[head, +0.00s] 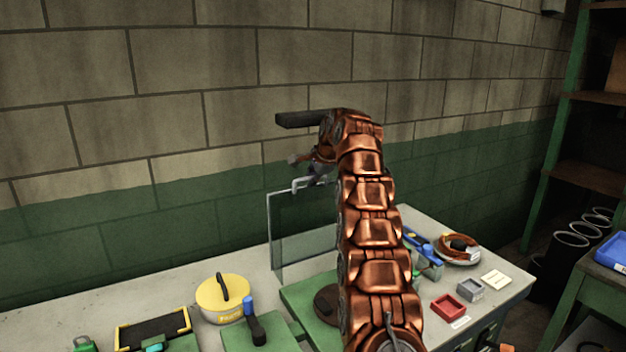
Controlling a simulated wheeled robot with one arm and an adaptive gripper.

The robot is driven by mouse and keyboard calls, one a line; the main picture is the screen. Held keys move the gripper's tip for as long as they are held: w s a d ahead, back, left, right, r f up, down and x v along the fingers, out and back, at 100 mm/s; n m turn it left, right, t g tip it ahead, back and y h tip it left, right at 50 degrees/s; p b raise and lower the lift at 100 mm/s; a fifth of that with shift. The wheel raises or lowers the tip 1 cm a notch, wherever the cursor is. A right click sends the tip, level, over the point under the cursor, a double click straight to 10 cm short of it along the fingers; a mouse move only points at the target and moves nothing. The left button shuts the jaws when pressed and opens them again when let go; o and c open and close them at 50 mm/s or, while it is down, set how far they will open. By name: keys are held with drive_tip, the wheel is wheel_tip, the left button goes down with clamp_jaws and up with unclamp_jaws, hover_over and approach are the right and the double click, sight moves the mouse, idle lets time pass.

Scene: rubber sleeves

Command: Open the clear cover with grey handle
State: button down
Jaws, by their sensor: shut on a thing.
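The clear cover (291,246) is a flat see-through panel with a pale frame. It stands raised and roughly upright above the workbench, partly hidden behind my copper arm. Its grey handle (299,185) is at the top edge. My gripper (309,178) is at this top edge, shut on the handle. The fingertips are small and partly hidden, so the exact contact is hard to see. What lies directly behind my arm is hidden.
A red box (450,307) and grey box (470,289) are right. A block wall (200,150) stands behind.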

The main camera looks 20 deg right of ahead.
drive_tip(key=shift+a+r, duration=0.1)
drive_tip(key=c, duration=1.2)
unclamp_jaws()
drive_tip(key=shift+s+r, duration=0.1)
drive_tip(key=shift+s, duration=0.05)
drive_tip(key=v, duration=1.1)
drive_tip(key=shift+s+r, duration=0.2)
drive_tip(key=shift+r, duration=0.05)
